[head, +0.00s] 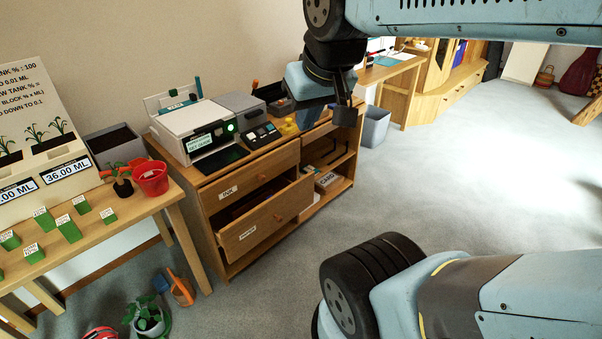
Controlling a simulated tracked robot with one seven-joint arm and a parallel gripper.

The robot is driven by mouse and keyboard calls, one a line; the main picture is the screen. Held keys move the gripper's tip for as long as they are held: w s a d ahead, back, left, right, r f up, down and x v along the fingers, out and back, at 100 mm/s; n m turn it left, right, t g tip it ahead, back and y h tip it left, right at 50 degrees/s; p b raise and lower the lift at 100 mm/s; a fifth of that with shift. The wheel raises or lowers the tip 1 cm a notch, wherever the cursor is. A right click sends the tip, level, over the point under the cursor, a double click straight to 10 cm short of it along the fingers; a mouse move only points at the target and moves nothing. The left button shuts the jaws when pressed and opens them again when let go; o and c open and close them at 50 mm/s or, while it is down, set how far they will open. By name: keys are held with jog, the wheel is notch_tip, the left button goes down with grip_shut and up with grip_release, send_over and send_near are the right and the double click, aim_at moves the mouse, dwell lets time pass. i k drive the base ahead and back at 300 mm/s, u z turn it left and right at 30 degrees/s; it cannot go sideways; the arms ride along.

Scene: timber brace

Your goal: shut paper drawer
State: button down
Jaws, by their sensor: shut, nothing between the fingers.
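My gripper (346,114) is at upper centre, to the right of and above the drawer in the picture. It is shut and empty. It appears apart from the drawer, in front of the cabinet's right-hand shelves.
The "INK" drawer (235,184) above looks shut. A white printer (195,123) stands on top. The open shelves (328,183) hold boxes. A grey bin (375,127) is behind. Carpet in front is clear.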

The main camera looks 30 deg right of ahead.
aim_at(238, 227)
jog(key=u, duration=0.05)
jog(key=i, duration=1)
jog(key=z, duration=0.05)
